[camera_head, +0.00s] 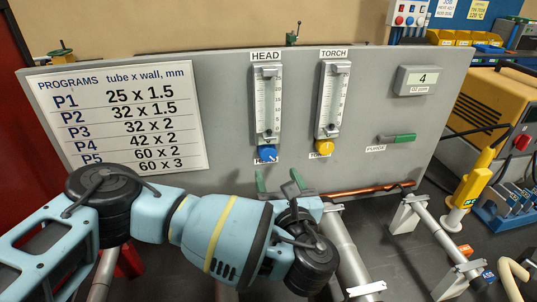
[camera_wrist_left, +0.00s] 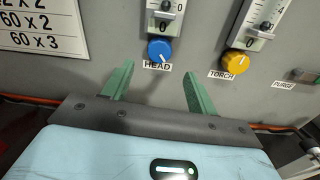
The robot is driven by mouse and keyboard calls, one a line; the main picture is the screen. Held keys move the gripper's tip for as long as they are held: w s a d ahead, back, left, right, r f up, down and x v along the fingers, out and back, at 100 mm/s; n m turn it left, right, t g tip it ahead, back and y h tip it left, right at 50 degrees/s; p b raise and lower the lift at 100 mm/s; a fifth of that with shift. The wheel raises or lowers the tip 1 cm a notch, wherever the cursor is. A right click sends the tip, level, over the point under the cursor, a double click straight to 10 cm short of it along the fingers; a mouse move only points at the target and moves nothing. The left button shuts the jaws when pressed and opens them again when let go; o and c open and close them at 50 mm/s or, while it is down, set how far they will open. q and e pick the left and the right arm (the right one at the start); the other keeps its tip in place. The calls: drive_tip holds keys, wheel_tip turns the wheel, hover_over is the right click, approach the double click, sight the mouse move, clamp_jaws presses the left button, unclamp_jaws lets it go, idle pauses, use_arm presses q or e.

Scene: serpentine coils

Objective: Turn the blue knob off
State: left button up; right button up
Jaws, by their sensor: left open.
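The blue knob (camera_head: 268,153) sits at the bottom of the flowmeter marked HEAD on the grey panel (camera_head: 228,100). It also shows in the left wrist view (camera_wrist_left: 159,50), just above its HEAD label, with a white pointer line on its face. My left gripper (camera_head: 279,180) is open, its two green fingers apart just below the blue knob. In the left wrist view the fingers (camera_wrist_left: 157,82) point up toward the panel, and the knob lies beyond the gap between them. Nothing is between the fingers. My right gripper is not in view.
A yellow knob (camera_head: 323,147) is under the TORCH flowmeter to the right, also in the left wrist view (camera_wrist_left: 236,63). A green-handled PURGE lever (camera_head: 402,138) is farther right. A copper tube (camera_head: 350,191) runs along the panel's lower edge. A programs chart (camera_head: 125,115) is at left.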

sight(269, 156)
use_arm(q)
drive_tip(key=x, duration=0.7)
drive_tip(key=shift+w+a, duration=0.15)
drive_tip(key=shift+w, duration=0.2)
drive_tip(key=c, duration=1)
